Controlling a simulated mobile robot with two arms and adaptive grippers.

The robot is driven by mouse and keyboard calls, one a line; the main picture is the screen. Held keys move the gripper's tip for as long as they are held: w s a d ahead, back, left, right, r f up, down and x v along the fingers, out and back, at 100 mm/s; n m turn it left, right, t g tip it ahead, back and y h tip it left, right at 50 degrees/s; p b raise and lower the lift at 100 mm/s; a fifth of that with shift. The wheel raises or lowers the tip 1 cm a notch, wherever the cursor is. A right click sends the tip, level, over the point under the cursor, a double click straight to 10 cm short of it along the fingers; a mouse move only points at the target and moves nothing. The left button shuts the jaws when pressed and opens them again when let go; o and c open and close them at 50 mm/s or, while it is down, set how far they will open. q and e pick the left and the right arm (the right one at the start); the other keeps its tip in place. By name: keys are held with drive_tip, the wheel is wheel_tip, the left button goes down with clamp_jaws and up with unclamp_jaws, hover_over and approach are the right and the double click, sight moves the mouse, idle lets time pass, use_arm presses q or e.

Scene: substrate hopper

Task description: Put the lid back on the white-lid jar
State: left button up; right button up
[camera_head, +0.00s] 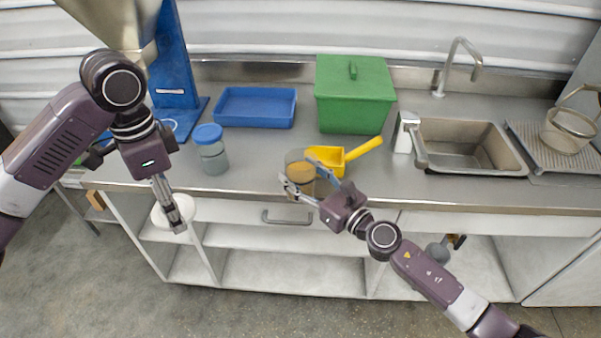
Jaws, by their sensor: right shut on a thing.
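A clear open jar with tan contents (299,173) is upright at the counter's front edge, with no lid on it. My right gripper (303,180) is shut on this jar, with fingers around its sides. A round white thing (161,216), which looks like a lid, shows behind the fingertips of my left gripper (174,217). I cannot tell whether the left gripper holds it or it is below on the shelf. The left fingers point down in front of the counter and look close together.
A jar with a blue lid (210,150) stands left on the counter (250,165). A yellow scoop (340,156) lies just behind the open jar. A blue tray (255,122), a green lidded bin (354,108) and a sink (460,148) are farther back.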

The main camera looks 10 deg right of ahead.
clamp_jaws()
drive_tip(key=shift+s, duration=0.15)
use_arm(q)
drive_tip(key=s+n, duration=0.1)
drive_tip(key=s+a+n, duration=0.1)
drive_tip(key=n, duration=0.1)
drive_tip(key=shift+f, duration=0.35)
drive_tip(key=s+a+f+n, duration=0.3)
drive_tip(key=s+n, duration=0.8)
drive_tip(key=s, duration=0.1)
use_arm(e)
drive_tip(key=s+d+r+m+h, duration=0.1)
drive_tip(key=s+d+m+h, duration=0.1)
drive_tip(key=s, duration=0.6)
drive_tip(key=s+d+r+m+t+h, duration=0.1)
drive_tip(key=s+d+r+h, duration=0.1)
drive_tip(key=s, duration=0.6)
drive_tip(key=s+d+r+m+t+h, duration=0.1)
drive_tip(key=s+h, duration=0.3)
drive_tip(key=s, duration=0.5)
drive_tip(key=shift+d+r+m, duration=0.5)
drive_tip(key=shift+d+m, duration=0.1)
drive_tip(key=shift+m, duration=0.2)
use_arm(q)
drive_tip(key=shift+a, duration=0.1)
use_arm(e)
drive_tip(key=shift+a, duration=0.1)
